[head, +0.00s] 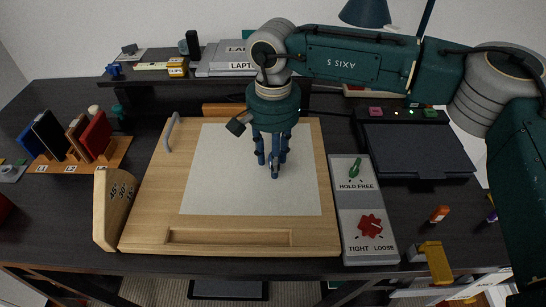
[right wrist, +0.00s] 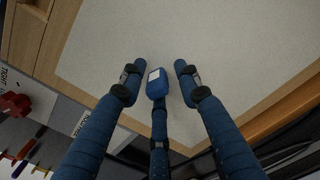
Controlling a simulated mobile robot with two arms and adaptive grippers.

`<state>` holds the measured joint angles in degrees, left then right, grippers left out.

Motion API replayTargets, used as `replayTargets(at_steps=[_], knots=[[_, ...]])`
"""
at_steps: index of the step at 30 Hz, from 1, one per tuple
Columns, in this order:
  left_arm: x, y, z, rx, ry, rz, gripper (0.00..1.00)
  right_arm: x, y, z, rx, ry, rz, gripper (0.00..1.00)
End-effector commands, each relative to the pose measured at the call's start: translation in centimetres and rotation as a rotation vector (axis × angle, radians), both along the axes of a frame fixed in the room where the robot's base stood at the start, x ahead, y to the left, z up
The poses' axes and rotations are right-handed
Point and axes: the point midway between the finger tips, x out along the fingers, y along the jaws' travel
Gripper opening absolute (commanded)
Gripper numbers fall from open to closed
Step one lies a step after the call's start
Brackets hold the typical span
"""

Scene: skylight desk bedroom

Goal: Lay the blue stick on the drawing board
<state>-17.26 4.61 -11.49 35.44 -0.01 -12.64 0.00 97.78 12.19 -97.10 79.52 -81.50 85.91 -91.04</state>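The drawing board (head: 155,200) is a wooden board with a pale sheet, flat on the desk. My right gripper (head: 272,168) points down over the middle of the sheet. Its blue fingers stand apart in the right wrist view (right wrist: 160,68), over the same sheet. A blue block-like shape (right wrist: 157,87) with a pale square shows between the side fingers, at the end of the middle finger. I cannot tell whether it is a fingertip or the blue stick. No blue stick shows clearly elsewhere. My left gripper is out of view.
A grey panel (head: 350,222) with a green and a red knob is right of the board. A wooden angle block (head: 113,205) stands at its left edge. A book rack (head: 60,166) is at left, a dark tray (head: 415,150) at right, an orange item (head: 439,214) near the front.

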Motion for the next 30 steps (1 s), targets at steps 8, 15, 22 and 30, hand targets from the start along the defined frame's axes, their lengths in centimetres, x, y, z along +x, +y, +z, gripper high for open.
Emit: replayTargets(at_steps=[8, 15, 22, 30], knots=[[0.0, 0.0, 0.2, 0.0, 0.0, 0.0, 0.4, 0.0, 0.0, 0.3, 0.0, 0.0, 0.0, 0.33], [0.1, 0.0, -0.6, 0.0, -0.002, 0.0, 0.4, 0.1, 0.0, 3.3, 0.001, -0.004, 0.0, 0.33], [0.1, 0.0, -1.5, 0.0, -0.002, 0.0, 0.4, 0.1, 0.1, 8.4, 0.002, -0.004, -0.001, 0.33], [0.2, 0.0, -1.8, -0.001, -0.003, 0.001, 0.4, 0.0, 0.0, 11.9, 0.0, 0.0, 0.0, 0.33]])
